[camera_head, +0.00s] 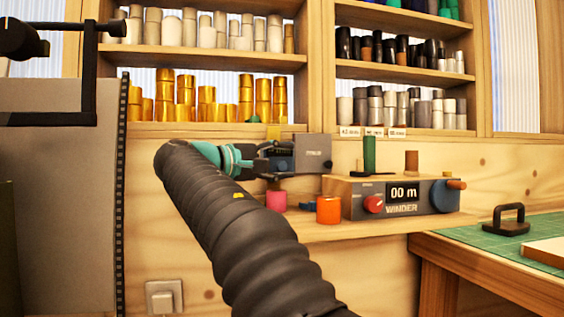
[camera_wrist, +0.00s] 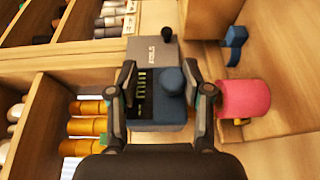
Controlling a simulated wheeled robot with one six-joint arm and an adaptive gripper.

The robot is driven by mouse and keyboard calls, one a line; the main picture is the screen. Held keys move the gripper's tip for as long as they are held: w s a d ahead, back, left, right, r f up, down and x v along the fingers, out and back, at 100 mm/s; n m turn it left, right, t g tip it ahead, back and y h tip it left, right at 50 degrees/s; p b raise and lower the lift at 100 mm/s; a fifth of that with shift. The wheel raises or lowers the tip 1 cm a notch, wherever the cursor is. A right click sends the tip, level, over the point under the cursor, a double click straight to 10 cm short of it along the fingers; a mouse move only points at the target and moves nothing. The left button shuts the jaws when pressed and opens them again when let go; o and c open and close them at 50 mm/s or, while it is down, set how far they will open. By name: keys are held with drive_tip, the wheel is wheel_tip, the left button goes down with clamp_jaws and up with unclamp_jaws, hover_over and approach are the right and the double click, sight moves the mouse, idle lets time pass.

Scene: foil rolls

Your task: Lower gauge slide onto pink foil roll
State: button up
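The pink foil roll (camera_head: 276,200) stands on the wooden ledge, left of the winder. The pink roll (camera_wrist: 245,97) shows to the right of the fingers there, apart from the gauge box. Whether any lower part of the gauge touches the roll cannot be told.
The winder (camera_head: 402,197), reading 00 m, stands right of the roll with a green post (camera_head: 369,154). An orange roll (camera_head: 328,210) and a blue piece (camera_head: 306,208) are close by on the ledge. Shelves of gold rolls (camera_head: 185,90) are behind. A green mat (camera_head: 485,236) lies at right.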

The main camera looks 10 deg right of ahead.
drive_tip(key=v, duration=1.2)
